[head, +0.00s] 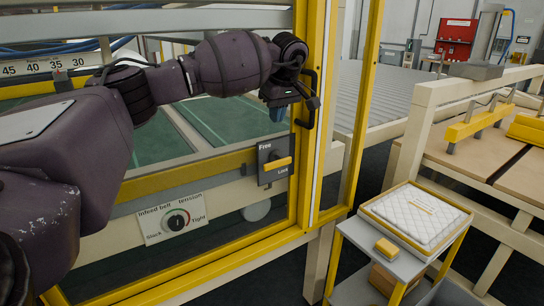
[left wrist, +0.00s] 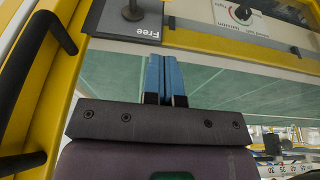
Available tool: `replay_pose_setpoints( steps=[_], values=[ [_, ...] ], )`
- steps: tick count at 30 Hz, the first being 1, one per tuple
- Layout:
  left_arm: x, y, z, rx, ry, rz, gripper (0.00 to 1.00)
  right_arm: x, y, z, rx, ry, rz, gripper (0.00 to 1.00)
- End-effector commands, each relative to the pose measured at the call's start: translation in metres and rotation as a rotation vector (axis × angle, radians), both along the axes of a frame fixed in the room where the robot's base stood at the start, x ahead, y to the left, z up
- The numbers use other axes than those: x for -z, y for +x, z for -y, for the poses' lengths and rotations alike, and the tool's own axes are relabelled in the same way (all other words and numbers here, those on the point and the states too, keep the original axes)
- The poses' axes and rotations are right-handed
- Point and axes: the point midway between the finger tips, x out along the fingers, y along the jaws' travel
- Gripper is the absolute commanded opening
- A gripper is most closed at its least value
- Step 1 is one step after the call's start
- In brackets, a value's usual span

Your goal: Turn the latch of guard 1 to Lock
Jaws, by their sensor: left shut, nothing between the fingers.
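The guard's latch plate (head: 264,172) is dark grey, with "Free" at its top and "Lock" at its bottom. Its yellow latch handle (head: 279,163) lies roughly level between the two words, pointing right. In the left wrist view only part of the plate (left wrist: 104,22) shows, with "Free" and a dark round part; the yellow handle is out of that picture. My left gripper (head: 278,116) is above the plate and apart from it, fingers pointing down. Its blue fingers (left wrist: 165,58) are shut together and empty. My right gripper is not in view.
A yellow guard frame (head: 302,195) with a black pull handle (head: 308,100) stands just right of my gripper. A tension dial (head: 177,221) is at lower left. A grey cart (head: 362,240) with a tray of white quilted wadding (head: 400,222) stands at right.

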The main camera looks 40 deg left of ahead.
Motion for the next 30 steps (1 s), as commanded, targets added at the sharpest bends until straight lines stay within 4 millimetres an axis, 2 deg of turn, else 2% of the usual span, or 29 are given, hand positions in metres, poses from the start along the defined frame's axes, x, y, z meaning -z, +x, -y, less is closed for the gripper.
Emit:
replay_pose_setpoints(
  steps=[5, 10, 26, 30],
  values=[
    [0.001, 0.0, 0.0, -0.001, -0.001, 0.001, 0.0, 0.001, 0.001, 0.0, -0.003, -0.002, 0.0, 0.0],
    [0.015, 0.002, -0.004, -0.002, -0.002, -0.001, 0.0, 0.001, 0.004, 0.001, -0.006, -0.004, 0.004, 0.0],
    [0.103, 0.011, -0.027, -0.002, -0.002, -0.002, 0.0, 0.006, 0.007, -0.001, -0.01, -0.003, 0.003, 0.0],
    [0.12, 0.012, -0.026, -0.001, -0.002, -0.001, 0.0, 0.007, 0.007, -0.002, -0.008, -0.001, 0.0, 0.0]
  ],
)
